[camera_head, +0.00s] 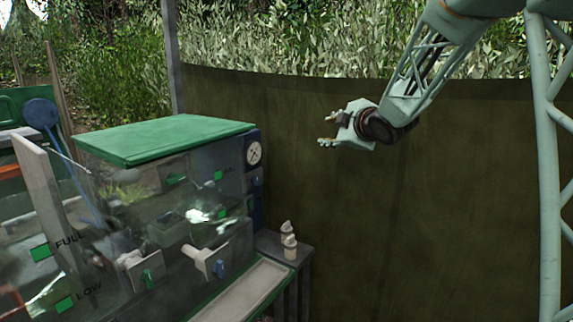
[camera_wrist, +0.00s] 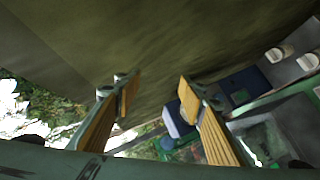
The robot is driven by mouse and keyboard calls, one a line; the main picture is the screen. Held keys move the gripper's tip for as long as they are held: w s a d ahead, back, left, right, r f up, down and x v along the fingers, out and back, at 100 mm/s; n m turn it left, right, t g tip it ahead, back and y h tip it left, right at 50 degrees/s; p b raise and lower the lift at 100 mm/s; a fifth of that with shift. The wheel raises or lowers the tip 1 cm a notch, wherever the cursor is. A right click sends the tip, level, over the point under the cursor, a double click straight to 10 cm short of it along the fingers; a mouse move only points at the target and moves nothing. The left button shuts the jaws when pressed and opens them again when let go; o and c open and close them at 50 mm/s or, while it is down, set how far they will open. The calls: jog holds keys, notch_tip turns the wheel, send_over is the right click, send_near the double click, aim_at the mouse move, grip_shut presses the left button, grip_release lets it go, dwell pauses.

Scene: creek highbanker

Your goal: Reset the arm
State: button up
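My gripper (camera_head: 327,131) hangs in free air in front of the dark olive wall, to the right of the green-lidded machine. It points left in the head view and holds nothing.
A clear-walled machine with a green lid (camera_head: 165,139) and a round gauge (camera_head: 254,153) stands at left. White fittings (camera_head: 289,240) stand on a small dark ledge beside it. A pale trough (camera_head: 240,290) lies in front. The space before the wall (camera_head: 420,220) is clear.

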jog(key=s+d+r+m+g+h, duration=0.1)
jog(key=s+d+r+m+h, duration=0.15)
jog(key=s, duration=0.75)
jog(key=s+d+r+m+g+h, duration=0.15)
jog(key=s+d+m, duration=0.25)
jog(key=s, duration=0.6)
jog(key=s+d+r+m+g+h, duration=0.1)
jog(key=s+d+r+m, duration=0.2)
jog(key=s, duration=0.8)
jog(key=s+a+f+m+g, duration=0.1)
jog(key=s+f, duration=0.4)
jog(key=s, duration=0.8)
jog(key=s+a+f+m+g, duration=0.1)
jog(key=s+f+m+g, duration=0.2)
jog(key=s, duration=1)
jog(key=s+a+f+m+g, duration=0.1)
jog(key=s+f, duration=0.5)
jog(key=s, duration=0.7)
jog(key=shift+f+m+g+y+p, duration=0.4)
jog(key=shift+m+g, duration=0.35)
jog(key=shift+m, duration=0.2)
jog(key=shift+o, duration=1.2)
